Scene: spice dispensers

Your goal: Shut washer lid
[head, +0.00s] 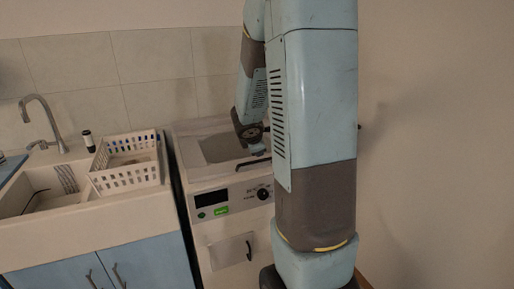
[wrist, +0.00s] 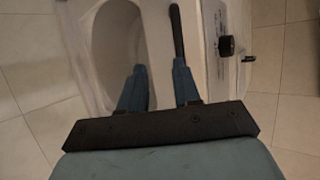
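The washer (head: 225,222) is a white top-loading box with a dark display and a knob on its front panel. Its top (head: 188,152) has a pale frame around a grey recessed area, and my arm covers its right part. A black bar handle (head: 254,162) lies along the front edge of the top; it also shows in the wrist view (wrist: 177,40). I cannot tell how far open the lid is.
A sink counter (head: 95,225) with a white basket (head: 128,170), a small bottle (head: 88,141) and a faucet (head: 45,115) stands left of the washer. A tiled wall is behind. The washer's knob (wrist: 227,46) is right of the bar in the wrist view.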

